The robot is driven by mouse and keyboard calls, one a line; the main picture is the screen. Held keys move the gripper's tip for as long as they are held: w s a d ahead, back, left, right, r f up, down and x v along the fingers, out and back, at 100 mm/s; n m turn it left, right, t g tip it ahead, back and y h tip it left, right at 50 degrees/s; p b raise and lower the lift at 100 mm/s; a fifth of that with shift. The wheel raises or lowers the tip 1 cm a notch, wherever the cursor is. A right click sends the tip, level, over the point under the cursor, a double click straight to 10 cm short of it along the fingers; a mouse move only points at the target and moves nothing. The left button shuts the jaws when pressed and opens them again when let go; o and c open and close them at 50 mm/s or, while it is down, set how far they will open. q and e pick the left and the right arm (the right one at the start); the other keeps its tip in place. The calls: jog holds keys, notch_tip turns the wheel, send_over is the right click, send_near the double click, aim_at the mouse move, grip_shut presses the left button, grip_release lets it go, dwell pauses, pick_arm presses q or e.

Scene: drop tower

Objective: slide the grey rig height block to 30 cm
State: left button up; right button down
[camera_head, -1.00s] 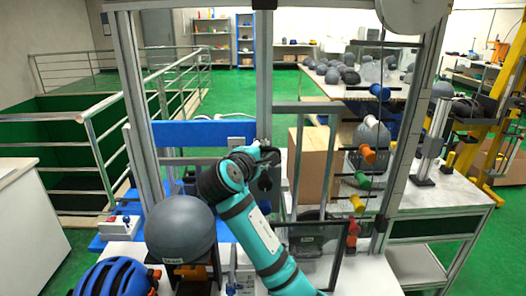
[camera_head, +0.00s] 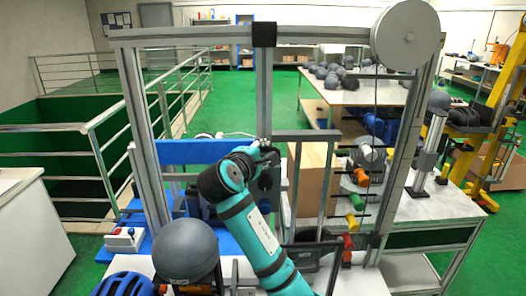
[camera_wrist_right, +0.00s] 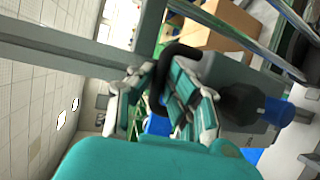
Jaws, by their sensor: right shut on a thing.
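My right gripper (camera_head: 268,160), at the end of a teal arm, is at the middle post of the drop tower. In the wrist view its fingers (camera_wrist_right: 165,105) are closed around a curved black handle (camera_wrist_right: 176,52). A grey block (camera_wrist_right: 232,72) with a dark knob and a blue part shows beside the handle; I take it to be the rig height block. I cannot read a height scale. My left gripper is not in view.
A grey headform (camera_head: 186,250) stands left of my arm, with a blue helmet (camera_head: 123,285) in front. Coloured handles (camera_head: 356,201) stick out at the right. A pulley wheel (camera_head: 405,35) tops the frame. A cardboard box (camera_head: 313,175) stands behind the bars.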

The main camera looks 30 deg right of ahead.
notch_tip(320, 180, up, 3)
jog(key=shift+f+p, duration=0.1)
jog(key=shift+p, duration=0.45)
jog(key=shift+f, duration=0.1)
jog(key=c, duration=1.3)
grip_release()
jog(key=shift+f, duration=0.1)
jog(key=shift+c, duration=0.2)
jog(key=shift+f, duration=0.1)
jog(key=shift+s+a, duration=0.15)
jog(key=shift+a, duration=0.1)
jog(key=v, duration=1.1)
jog(key=shift+a, duration=0.2)
